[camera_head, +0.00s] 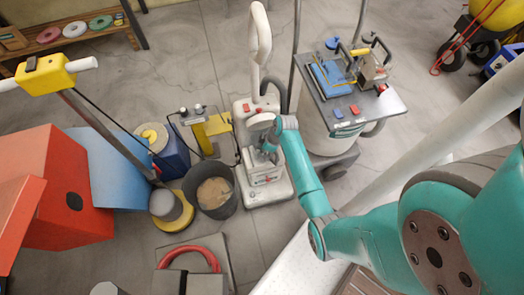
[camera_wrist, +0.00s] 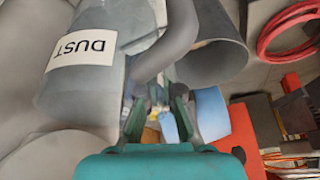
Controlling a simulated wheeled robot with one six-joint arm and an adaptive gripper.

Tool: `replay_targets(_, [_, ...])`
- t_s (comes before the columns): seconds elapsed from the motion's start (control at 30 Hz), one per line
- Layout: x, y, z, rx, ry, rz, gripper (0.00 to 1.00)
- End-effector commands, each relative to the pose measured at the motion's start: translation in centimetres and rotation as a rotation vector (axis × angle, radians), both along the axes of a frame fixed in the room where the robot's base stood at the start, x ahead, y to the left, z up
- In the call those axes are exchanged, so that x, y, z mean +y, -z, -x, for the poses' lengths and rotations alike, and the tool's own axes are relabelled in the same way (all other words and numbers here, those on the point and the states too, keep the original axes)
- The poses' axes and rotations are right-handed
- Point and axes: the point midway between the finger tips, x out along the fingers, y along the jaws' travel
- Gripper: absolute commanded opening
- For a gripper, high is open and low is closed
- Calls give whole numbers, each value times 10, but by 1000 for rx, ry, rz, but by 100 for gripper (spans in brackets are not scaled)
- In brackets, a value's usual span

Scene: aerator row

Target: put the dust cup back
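The dust cup (camera_wrist: 75,85) is a large grey cylinder with a white label reading DUST, upside down in the wrist view. A thick grey curved bar, apparently its handle (camera_wrist: 168,45), crosses the top middle. My gripper (camera_wrist: 160,98) has one finger on each side just below the bar's lower end; a gap shows between them. I cannot tell whether they press on the handle. In the head view the white upright vacuum cleaner (camera_head: 267,188) stands on the floor, and my gripper (camera_head: 268,148) is at its front. The arm hides much there, and I cannot tell whether the cup is seated.
A dark open bin (camera_head: 225,202) stands left of the cleaner; it also shows in the wrist view (camera_wrist: 218,62). A yellow-based floor machine (camera_head: 172,222) and a red box (camera_head: 75,200) are further left. A cart (camera_head: 355,112) stands right. A red ring (camera_head: 205,250) lies in front.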

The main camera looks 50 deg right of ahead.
Motion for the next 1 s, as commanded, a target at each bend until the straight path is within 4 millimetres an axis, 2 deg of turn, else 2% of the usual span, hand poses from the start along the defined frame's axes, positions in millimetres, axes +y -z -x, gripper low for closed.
replay_targets(0.37, [-1, 6, -2, 0, 0, 1, 0])
replay_targets(0.47, [-1, 6, -1, 0, 0, 0, 21])
replay_targets(0.5, [-1, 6, -1, 0, 0, 0, 31])
replay_targets(0.83, [-1, 5, -1, 0, 0, 0, 31])
replay_targets(1.0, [-5, -10, 3, -2, 2, 1, 31])
